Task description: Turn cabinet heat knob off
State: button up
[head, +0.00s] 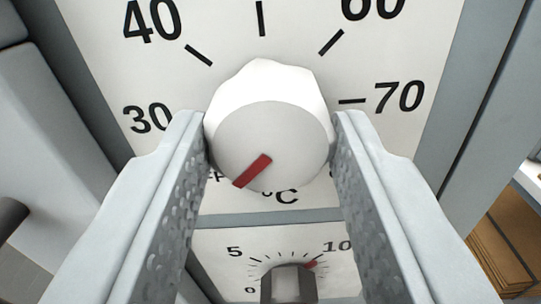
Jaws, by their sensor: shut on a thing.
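The heat knob (272,130) is a white, faceted round knob with a red pointer mark on its face. It stands on a white dial plate (228,45) with black numbers 30, 40, 60 and 70 and a °C sign. The red mark points to the lower left, near lettering partly hidden by my gripper's left finger. My gripper (272,140) is around the knob, shut on it, with one textured grey finger at each side. The knob hides the middle of the dial.
Below is a second dial with a smaller grey knob (289,284); its red mark is near 10. Grey frame strips border the plate. A dark rounded handle (10,215) shows at the left edge, and brown stacked material (508,245) at the lower right.

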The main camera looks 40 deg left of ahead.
jog(key=shift+f, duration=0.15)
jog(key=o, duration=1)
jog(key=v, duration=1.7)
jog(key=shift+s+d, duration=0.15)
jog(key=s+a+f+m+g+h, duration=0.1)
jog(key=s+a+f+m+h, duration=0.2)
jog(key=s, duration=0.4)
jog(key=s+a+f+g+h, duration=0.1)
jog(key=s+a+f+h, duration=0.1)
jog(key=s+a, duration=0.5)
jog(key=s+m+t+h, duration=0.3)
jog(key=s+t+h, duration=0.1)
jog(key=s, duration=1.9)
jog(key=shift+s+a+t+h, duration=0.15)
jog(key=shift+a+t+h, duration=0.25)
jog(key=shift+h, duration=0.4)
